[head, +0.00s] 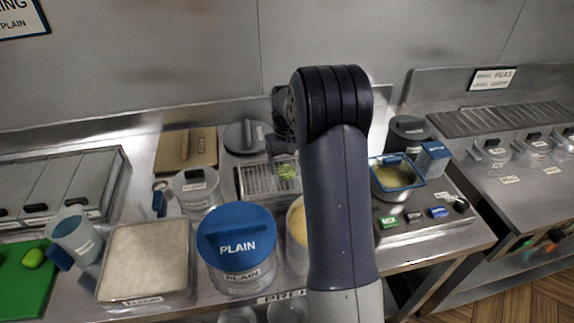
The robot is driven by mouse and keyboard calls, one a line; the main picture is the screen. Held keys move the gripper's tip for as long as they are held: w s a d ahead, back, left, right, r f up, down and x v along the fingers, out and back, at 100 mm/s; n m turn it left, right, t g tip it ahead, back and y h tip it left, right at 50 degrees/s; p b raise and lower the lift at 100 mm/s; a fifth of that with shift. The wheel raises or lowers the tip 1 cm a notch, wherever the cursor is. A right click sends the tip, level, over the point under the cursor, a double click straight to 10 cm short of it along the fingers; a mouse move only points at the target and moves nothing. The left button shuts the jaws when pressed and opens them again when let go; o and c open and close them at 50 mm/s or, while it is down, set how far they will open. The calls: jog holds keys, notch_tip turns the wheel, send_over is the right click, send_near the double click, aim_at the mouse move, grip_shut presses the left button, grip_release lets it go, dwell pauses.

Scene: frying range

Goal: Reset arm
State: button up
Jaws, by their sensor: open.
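My arm rises through the middle of the view, and its large dark joint hides part of the counter behind it. My gripper (281,147) shows only in part, as a dark shape just left of the arm, over the far side of the counter. It is open, and I see nothing held in it. The fingertips are mostly hidden by my arm and hard to make out.
A PLAIN tub with a blue lid (237,243) stands left of my arm, beside a pale-filled square container (146,262). Behind are a wire-rack tray (254,181) and grey lidded pot (245,137). A blue-rimmed container (398,177) stands right. A green board (22,283) lies far left.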

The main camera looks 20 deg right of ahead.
notch_tip(320, 180, up, 10)
jog(key=shift+f+b, duration=0.15)
jog(key=shift+b, duration=0.25)
jog(key=shift+f, duration=0.1)
notch_tip(320, 180, down, 10)
jog(key=shift+r+p, duration=0.15)
jog(key=shift+p, duration=0.75)
jog(key=shift+r+p, duration=1.4)
jog(key=shift+r, duration=0.85)
jog(key=shift+f, duration=0.15)
